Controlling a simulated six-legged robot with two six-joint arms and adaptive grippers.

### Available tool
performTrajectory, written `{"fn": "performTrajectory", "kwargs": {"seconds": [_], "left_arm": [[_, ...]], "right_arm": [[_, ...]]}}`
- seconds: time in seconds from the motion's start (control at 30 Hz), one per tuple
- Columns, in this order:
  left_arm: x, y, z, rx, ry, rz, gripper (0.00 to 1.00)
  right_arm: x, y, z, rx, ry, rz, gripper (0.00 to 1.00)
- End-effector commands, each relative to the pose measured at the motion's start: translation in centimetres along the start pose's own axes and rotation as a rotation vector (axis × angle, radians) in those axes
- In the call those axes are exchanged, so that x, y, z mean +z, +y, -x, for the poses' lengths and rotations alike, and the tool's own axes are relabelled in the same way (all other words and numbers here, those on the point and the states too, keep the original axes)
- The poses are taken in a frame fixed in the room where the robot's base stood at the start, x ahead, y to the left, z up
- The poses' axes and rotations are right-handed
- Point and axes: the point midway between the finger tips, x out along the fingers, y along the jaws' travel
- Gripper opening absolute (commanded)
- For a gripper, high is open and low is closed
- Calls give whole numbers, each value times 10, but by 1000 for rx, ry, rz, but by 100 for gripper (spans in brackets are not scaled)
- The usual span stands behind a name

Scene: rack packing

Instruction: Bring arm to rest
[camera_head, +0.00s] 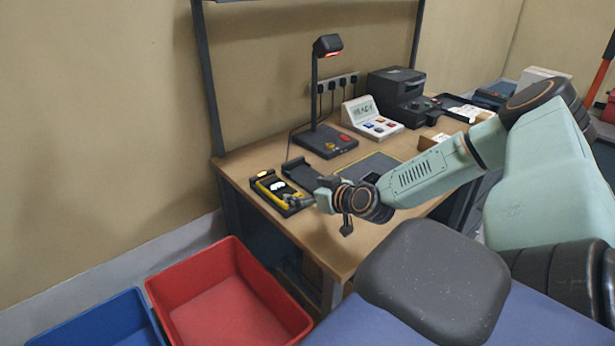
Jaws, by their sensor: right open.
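My right arm (425,175) reaches in from the right over the workbench. Its gripper (318,210) is open, near the bench's front edge, and no object shows between its fingers. A yellow and black handheld device (268,186) lies in a dark cradle at the front left of the bench. The gripper is just right of this device in the picture; whether they touch cannot be told. My left gripper is not in view.
The wooden workbench (240,165) carries a dark empty-looking cradle (301,172), a lamp-like stand (328,139), a white button panel (373,122) and a black machine (396,92). A red bin (215,312) and a blue bin (100,320) stand below, at left.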

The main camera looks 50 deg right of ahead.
Motion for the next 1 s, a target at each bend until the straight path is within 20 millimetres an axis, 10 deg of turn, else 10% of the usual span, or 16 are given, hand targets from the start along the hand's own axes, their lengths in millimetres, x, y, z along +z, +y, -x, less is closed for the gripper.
{"fn": "performTrajectory", "kwargs": {"seconds": [1.0], "left_arm": [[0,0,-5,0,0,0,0]], "right_arm": [[2,0,-3,0,1,3,92]]}}
